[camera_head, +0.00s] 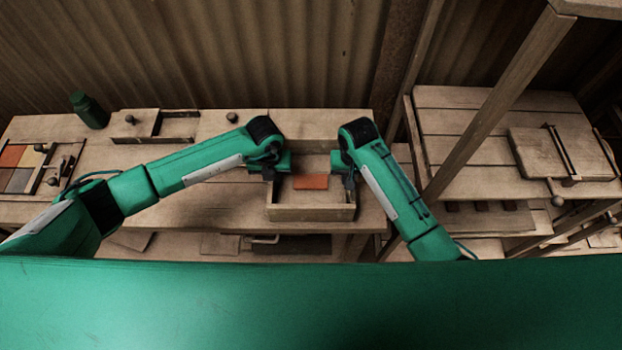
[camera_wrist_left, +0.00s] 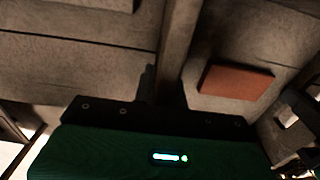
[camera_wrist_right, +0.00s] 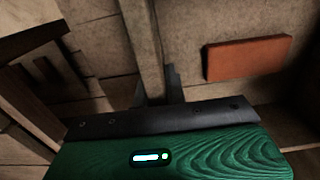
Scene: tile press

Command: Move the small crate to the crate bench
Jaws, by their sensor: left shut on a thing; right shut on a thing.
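The small crate (camera_head: 310,213) is a shallow wooden box at the front right of the long wooden bench. A flat orange-red tile (camera_head: 311,182) lies inside it; the tile also shows in the left wrist view (camera_wrist_left: 235,82) and the right wrist view (camera_wrist_right: 248,58). My left gripper (camera_head: 268,174) is shut on the crate's left wall (camera_wrist_left: 178,50). My right gripper (camera_head: 349,178) is shut on its right wall (camera_wrist_right: 142,45). I cannot tell whether the crate rests on the bench or is slightly raised. Which bench is the crate bench is not clear.
The long bench (camera_head: 225,195) carries a green bottle (camera_head: 89,110), a tray of coloured tiles (camera_head: 22,168) and wooden fixtures with dark knobs. At the right, a slatted bench (camera_head: 470,150) holds a board with a handle (camera_head: 562,153). A slanting wooden post (camera_head: 497,100) stands before it.

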